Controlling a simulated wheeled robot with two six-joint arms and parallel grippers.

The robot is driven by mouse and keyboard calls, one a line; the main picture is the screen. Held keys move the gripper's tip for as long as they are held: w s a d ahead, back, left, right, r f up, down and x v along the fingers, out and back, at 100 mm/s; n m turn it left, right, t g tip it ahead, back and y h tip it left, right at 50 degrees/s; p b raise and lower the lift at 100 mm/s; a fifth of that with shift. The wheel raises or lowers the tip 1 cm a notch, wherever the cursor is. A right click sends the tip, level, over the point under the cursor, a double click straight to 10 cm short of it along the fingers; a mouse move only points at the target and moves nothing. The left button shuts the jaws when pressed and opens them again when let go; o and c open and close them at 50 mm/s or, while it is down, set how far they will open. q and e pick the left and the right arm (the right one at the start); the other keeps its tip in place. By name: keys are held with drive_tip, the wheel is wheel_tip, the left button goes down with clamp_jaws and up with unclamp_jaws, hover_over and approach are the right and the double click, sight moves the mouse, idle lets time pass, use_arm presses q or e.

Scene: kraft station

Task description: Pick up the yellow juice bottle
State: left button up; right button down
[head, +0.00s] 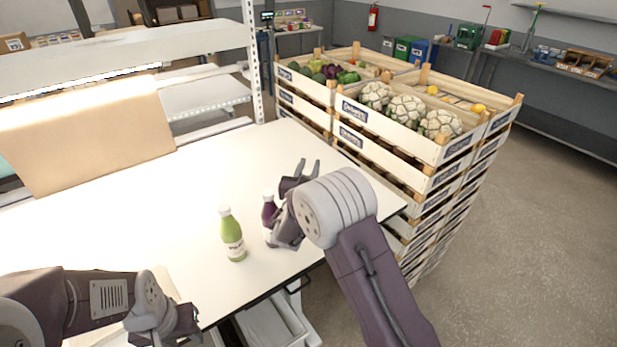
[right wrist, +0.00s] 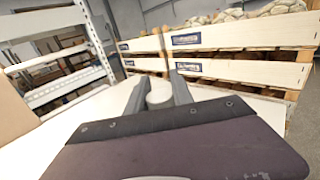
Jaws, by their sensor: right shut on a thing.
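No yellow juice bottle can be made out in either view. My right gripper (head: 308,166) is over the right part of the white table, its fingers pointing away from me. In the right wrist view the fingers (right wrist: 160,88) stand slightly apart around a pale, rounded thing (right wrist: 158,96), possibly a bottle cap. The rest of that thing is hidden, so I cannot tell which bottle it is. A green juice bottle (head: 232,234) stands upright on the table. A purple juice bottle (head: 268,210) stands just left of my right arm, partly covered. My left gripper (head: 178,325) is low at the left front.
The white table (head: 150,225) is mostly bare behind the bottles. Stacked wooden crates (head: 400,135) with cauliflowers and other vegetables stand close beyond the table's right edge.

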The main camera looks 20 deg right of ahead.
drive_tip(key=s+d+r+b, duration=0.3)
drive_tip(key=s+d+r, duration=0.4)
drive_tip(key=s+r, duration=0.2)
drive_tip(key=shift+d+r, duration=0.2)
drive_tip(key=shift+r, duration=0.6)
